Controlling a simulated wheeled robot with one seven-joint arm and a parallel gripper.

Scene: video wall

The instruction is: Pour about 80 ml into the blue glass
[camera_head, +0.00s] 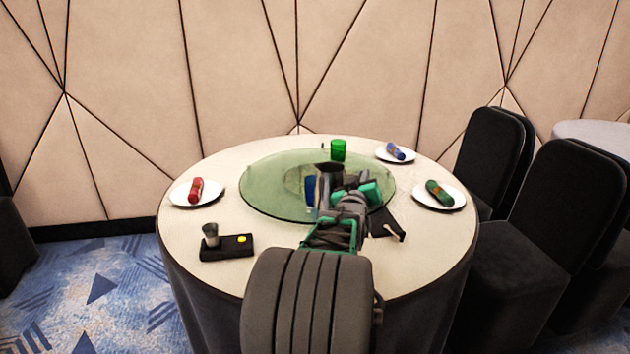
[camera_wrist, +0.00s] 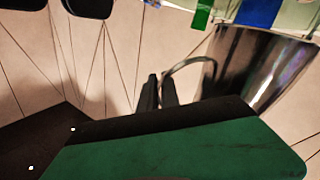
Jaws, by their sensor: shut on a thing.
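The blue glass (camera_head: 310,190) stands on the green glass turntable (camera_head: 262,193), just left of my gripper (camera_head: 345,188), partly hidden by it. In the wrist view a blue glass (camera_wrist: 257,12) shows at the top edge, by the wide end of a shiny metal pitcher (camera_wrist: 258,65). My gripper, also in the wrist view (camera_wrist: 160,92), is shut on the looped handle of this pitcher. In the head view the pitcher is mostly hidden by my arm, so its tilt and any liquid cannot be told. A green glass (camera_head: 338,149) stands behind on the turntable.
Plates with rolled napkins in red (camera_head: 195,190), blue (camera_head: 396,152) and green (camera_head: 439,193) lie around the table's rim. A black tray (camera_head: 226,248) with a small grey cup (camera_head: 210,234) is front left. Black chairs (camera_head: 563,205) stand at right.

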